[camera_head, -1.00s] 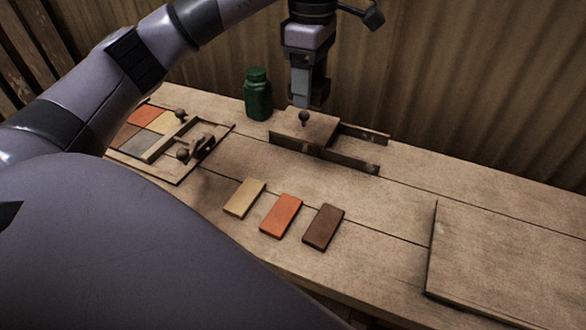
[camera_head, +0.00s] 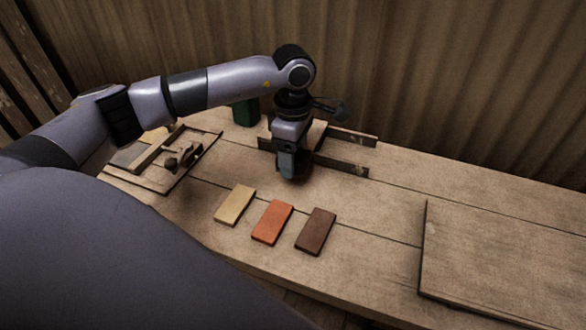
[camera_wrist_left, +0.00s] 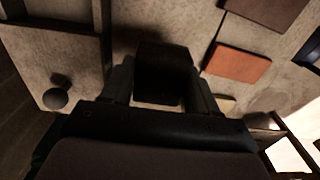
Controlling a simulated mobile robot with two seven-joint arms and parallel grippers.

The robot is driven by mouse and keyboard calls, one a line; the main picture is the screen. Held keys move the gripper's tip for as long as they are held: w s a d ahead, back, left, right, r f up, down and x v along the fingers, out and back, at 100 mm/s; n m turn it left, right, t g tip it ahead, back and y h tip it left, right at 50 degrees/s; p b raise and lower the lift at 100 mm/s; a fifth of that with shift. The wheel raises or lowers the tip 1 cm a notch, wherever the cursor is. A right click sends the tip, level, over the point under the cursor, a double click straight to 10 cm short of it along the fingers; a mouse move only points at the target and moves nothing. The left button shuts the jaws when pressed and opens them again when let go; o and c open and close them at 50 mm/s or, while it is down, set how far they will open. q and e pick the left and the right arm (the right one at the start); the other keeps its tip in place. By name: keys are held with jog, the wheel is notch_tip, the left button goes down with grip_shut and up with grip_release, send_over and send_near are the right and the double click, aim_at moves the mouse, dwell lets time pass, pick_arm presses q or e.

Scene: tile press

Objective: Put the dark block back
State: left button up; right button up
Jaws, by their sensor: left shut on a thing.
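My left gripper (camera_head: 293,172) is low over the table, in front of the two wooden rails (camera_head: 345,168). In the left wrist view, my left gripper (camera_wrist_left: 162,90) is shut on a dark block (camera_wrist_left: 163,62) that sits between its fingers. In the head view the block is hard to tell from the dark fingers, and I cannot tell whether it touches the table. A separate dark brown tile (camera_head: 316,231) lies flat at the right end of a row, beside an orange tile (camera_head: 272,222) and a yellow tile (camera_head: 235,205). My right gripper is not in view.
A knobbed wooden slab by the rails is mostly hidden by my wrist; its knob (camera_wrist_left: 55,98) shows in the wrist view. A wooden tray (camera_head: 150,183) is at left. A green bottle (camera_head: 246,111) stands behind my arm. A flat board (camera_head: 510,255) lies at right.

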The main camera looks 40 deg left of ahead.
aim_at(293, 181)
pick_arm(q)
notch_tip(293, 181, down, 4)
jog(key=shift+f, duration=0.1)
jog(key=shift+f, duration=0.2)
jog(key=o, duration=0.9)
jog(key=shift+o, duration=0.2)
